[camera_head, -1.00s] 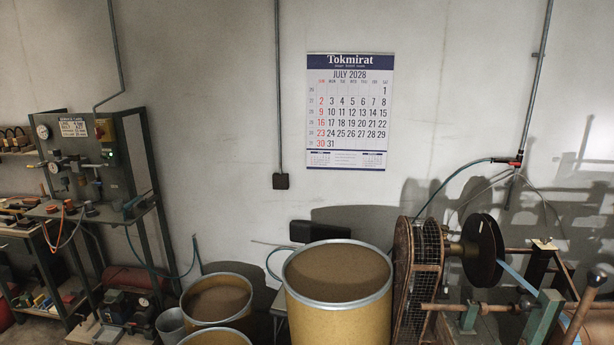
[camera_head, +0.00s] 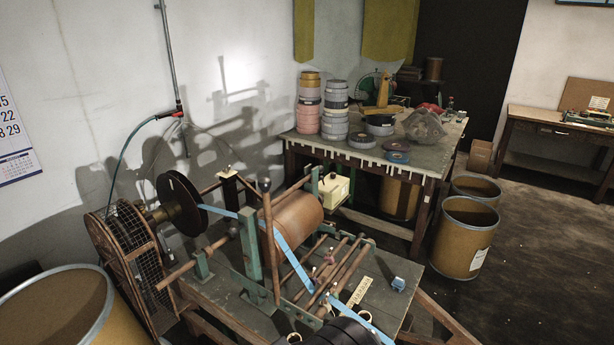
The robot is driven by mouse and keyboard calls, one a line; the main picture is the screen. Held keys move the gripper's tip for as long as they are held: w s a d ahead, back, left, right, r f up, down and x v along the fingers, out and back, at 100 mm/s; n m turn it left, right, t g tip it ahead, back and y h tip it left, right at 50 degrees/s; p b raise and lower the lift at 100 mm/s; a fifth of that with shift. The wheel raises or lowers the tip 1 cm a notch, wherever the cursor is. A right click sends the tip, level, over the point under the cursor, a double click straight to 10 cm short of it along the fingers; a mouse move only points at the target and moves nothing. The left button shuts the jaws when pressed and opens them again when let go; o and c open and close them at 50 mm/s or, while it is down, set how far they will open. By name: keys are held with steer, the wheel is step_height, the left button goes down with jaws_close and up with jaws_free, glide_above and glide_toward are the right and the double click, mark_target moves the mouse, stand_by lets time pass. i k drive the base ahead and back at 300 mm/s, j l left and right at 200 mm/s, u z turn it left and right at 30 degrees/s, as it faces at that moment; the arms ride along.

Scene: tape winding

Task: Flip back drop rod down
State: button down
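The tape winding machine (camera_head: 250,290) stands in the middle of the view. A brown rod (camera_head: 270,245) with a rounded top stands nearly upright in front of the copper-brown drum (camera_head: 299,216). Several thinner brown rods (camera_head: 345,270) lie low and slanted to the right of it. I cannot tell which of these is the back drop rod.
A mesh-guarded wheel (camera_head: 125,255) and a large drum (camera_head: 58,308) stand at the left. A table (camera_head: 377,153) with stacked tape rolls stands behind. Fibre drums (camera_head: 465,238) stand to its right. The dark floor (camera_head: 550,260) at the right is clear.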

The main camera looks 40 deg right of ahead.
mark_target(264, 183)
steer(key=z, duration=0.7)
steer(key=j+u, duration=0.15)
steer(key=u, duration=0.2)
steer(key=j+u, duration=0.2)
steer(key=u, duration=0.15)
steer(key=k+j+u, duration=0.1)
steer(key=u, duration=0.3)
steer(key=i+j, duration=0.05)
steer(key=j, duration=0.05)
